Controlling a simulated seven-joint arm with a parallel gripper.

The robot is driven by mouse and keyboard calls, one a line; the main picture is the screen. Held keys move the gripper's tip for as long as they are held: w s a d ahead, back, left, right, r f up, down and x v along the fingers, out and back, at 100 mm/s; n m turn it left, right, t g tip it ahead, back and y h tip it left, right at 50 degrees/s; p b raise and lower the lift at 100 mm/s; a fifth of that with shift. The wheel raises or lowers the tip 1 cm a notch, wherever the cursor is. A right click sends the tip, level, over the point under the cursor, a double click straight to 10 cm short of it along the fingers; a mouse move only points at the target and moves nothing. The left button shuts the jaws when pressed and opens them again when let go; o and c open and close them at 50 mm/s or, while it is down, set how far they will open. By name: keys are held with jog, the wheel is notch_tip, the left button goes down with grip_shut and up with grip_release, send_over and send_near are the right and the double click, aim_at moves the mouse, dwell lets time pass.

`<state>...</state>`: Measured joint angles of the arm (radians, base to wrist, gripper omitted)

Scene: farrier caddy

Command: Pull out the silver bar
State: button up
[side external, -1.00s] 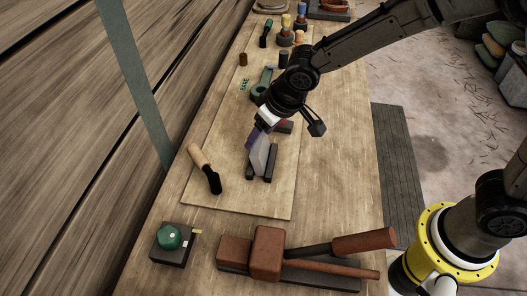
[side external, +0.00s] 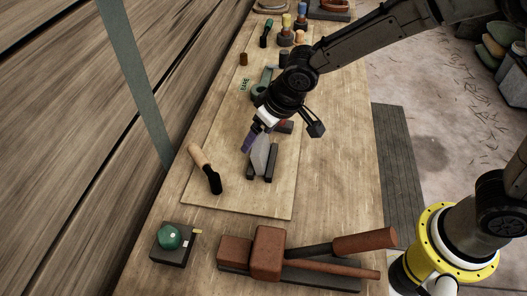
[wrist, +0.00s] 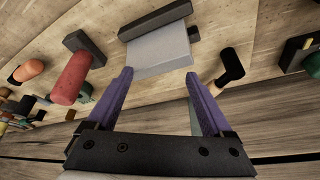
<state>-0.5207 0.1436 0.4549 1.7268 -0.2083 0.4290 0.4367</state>
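The silver bar (side external: 260,156) is a pale grey slab standing on the wooden board, with dark blocks (side external: 271,163) beside it. In the wrist view the silver bar (wrist: 160,52) lies just ahead of my fingertips, with a dark block (wrist: 155,19) along its far side. My gripper (wrist: 159,73) has purple fingers spread about as wide as the bar, with nothing held between them. In the side view my gripper (side external: 249,143) is close to the bar's upper left; I cannot tell whether it touches.
A wooden-handled tool (side external: 205,168) lies left of the bar. A brown mallet (side external: 267,252) on a dark base and a green knob on a block (side external: 170,238) are at the front. Several small tools stand farther back. The board's front right is clear.

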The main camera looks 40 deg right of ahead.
aim_at(265, 148)
jog(key=shift+s+d+f+g, duration=0.1)
jog(key=shift+s+d+f, duration=0.1)
jog(key=shift+f, duration=0.4)
jog(key=shift+s+d+f+g, duration=0.1)
jog(key=shift+d+f, duration=0.15)
jog(key=shift+f, duration=0.35)
jog(key=shift+s+d+f+g, duration=0.1)
jog(key=shift+d+f, duration=0.1)
jog(key=shift+f, duration=0.4)
jog(key=shift+r, duration=0.1)
jog(key=w+a+r+v, duration=0.1)
jog(key=a+v, duration=0.1)
jog(key=v, duration=1.4)
jog(key=d+r+m+t, duration=0.2)
jog(key=d+r, duration=0.3)
jog(key=d, duration=0.3)
jog(key=s+d+r+m+t+h, duration=0.1)
jog(key=s+d+r+m, duration=0.1)
jog(key=s+d, duration=0.55)
jog(key=s+d+f, duration=0.2)
jog(key=s+f, duration=0.1)
jog(key=s, duration=0.3)
jog(key=s+d+f+n+g, duration=0.1)
jog(key=s+d+f, duration=0.2)
jog(key=s, duration=0.3)
jog(key=shift+s+f, duration=0.25)
